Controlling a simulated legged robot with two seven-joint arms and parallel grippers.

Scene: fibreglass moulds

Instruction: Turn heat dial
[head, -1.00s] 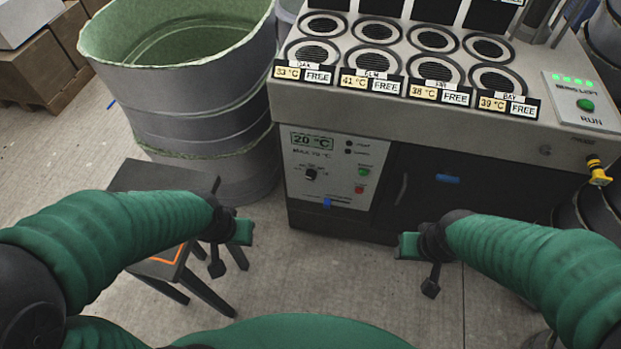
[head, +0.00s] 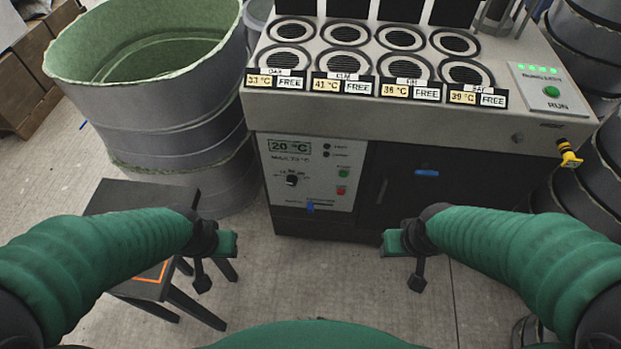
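The heat dial (head: 292,180) is a small black knob on the pale control panel (head: 330,200) at the lower left front of the grey machine. The display (head: 289,146) above it reads 20 °C. My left gripper (head: 216,262) is in front of the panel, to the left of and below the dial, clear of it. My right gripper (head: 406,262) is to the right of and below the dial, before the dark cabinet front. Nothing shows held in either gripper. Their finger gaps are too small and side-on to tell.
A grey ribbed drum (head: 160,110) stands left of the machine. A dark stool (head: 130,205) with an orange mark is behind my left arm. Bare floor (head: 310,285) lies between my grippers.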

